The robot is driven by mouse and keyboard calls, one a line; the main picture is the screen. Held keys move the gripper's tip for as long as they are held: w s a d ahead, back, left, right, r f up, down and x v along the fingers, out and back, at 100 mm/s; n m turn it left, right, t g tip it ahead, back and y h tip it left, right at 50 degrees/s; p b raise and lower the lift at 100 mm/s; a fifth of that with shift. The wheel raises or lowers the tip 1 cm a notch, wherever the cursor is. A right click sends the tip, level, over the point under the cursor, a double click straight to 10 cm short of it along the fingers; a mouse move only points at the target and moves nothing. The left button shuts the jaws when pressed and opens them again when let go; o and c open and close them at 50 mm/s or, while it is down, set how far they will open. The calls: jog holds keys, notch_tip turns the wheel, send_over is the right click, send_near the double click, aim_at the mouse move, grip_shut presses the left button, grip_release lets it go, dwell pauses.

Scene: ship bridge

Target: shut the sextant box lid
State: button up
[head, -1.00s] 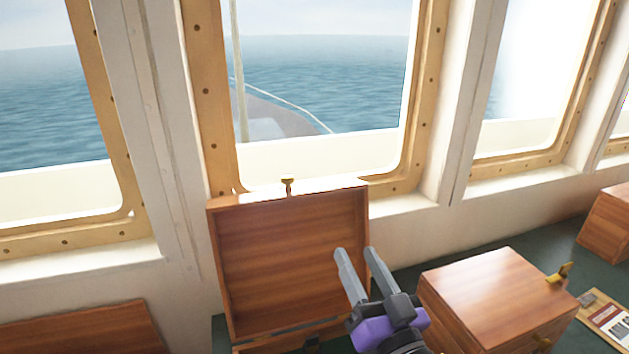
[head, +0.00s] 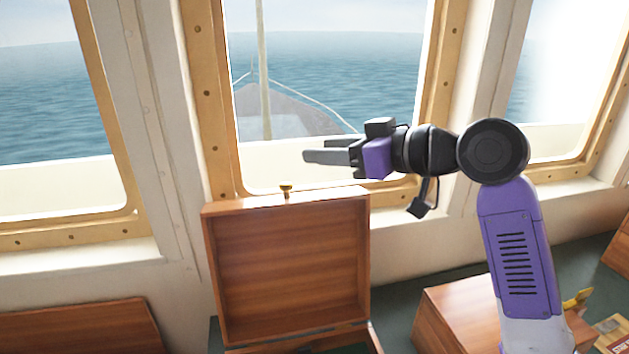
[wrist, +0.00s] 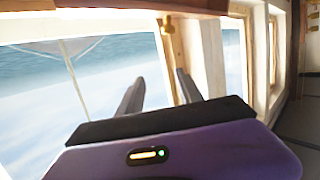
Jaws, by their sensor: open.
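The sextant box is a wooden box whose lid (head: 290,265) stands open and upright in the head view, its hollow inner side facing me. Only a strip of the box's lower part (head: 345,342) shows at the bottom edge of the head view. My gripper (head: 305,157) is open and empty, above the lid's top edge and toward its right half, fingers pointing left. In the wrist view the two fingers (wrist: 158,90) are apart with nothing between them.
Windows with wooden frames (head: 207,120) stand behind the lid. A second wooden box (head: 455,305), shut, is at the right, partly behind my arm. A wooden panel or lid (head: 80,325) lies at lower left. Papers (head: 610,330) lie at far lower right.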

aim_at(290, 184)
jog(key=shift+w+a+f+n+g+p, duration=0.2)
jog(key=shift+a+f+g+p, duration=0.25)
jog(key=shift+a+f, duration=0.7)
jog(key=shift+w+a+f+n+g+p, duration=0.2)
jog(key=shift+w+a+f+g+p, duration=0.15)
jog(key=shift+a+f, duration=0.75)
jog(key=shift+w+a+f+n+g+p, duration=0.15)
jog(key=shift+a+f+g+p, duration=0.3)
jog(key=shift+a+f, duration=0.65)
jog(key=shift+d+f, duration=0.25)
grip_shut()
jog(key=shift+d+r, duration=0.1)
